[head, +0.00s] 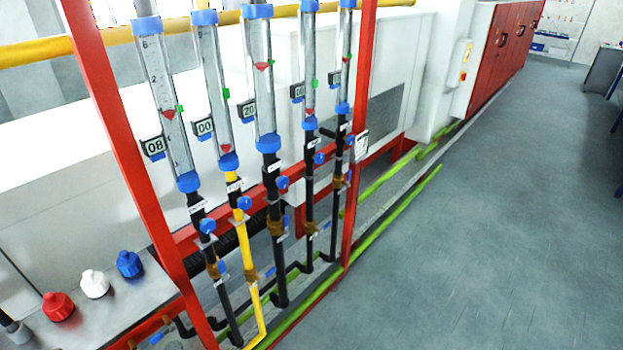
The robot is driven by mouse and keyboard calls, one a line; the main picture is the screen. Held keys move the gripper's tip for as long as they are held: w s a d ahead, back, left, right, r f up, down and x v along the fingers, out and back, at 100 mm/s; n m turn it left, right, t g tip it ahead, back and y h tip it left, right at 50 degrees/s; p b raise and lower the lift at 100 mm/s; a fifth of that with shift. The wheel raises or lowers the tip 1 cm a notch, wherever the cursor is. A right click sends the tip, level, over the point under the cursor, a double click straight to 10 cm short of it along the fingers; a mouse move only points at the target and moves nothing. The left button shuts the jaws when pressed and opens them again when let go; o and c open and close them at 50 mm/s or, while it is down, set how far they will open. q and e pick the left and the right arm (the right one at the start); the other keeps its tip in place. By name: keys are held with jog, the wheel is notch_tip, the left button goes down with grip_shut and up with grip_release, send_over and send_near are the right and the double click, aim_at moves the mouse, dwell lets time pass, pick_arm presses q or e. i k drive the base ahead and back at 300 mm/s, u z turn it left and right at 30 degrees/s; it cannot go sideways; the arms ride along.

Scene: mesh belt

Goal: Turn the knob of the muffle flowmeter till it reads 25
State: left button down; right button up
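Several clear flowmeter tubes with blue end caps stand in a row on a red frame in the head view. Each has a red float and a small display. The leftmost flowmeter (163,85) has a display (154,147) reading 08. The second flowmeter (212,85) reads 00, and the third flowmeter (259,90) reads 20. The two flowmeters on the right have displays too small to read surely. Blue knobs sit below the tubes, including the leftmost knob (207,225), second knob (244,203) and third knob (282,183). Labels are unreadable, so I cannot tell which is the muffle flowmeter. Neither gripper shows.
Red frame posts (121,140) and (360,130) stand at either side of the flowmeters. A metal ledge (110,305) at lower left holds red, white and blue capped items. Green pipes (395,225) run low along the floor. The grey floor (480,220) at right is clear.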

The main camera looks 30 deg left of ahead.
aim_at(282, 182)
jog(key=i, duration=0.5)
jog(key=u, duration=2.6)
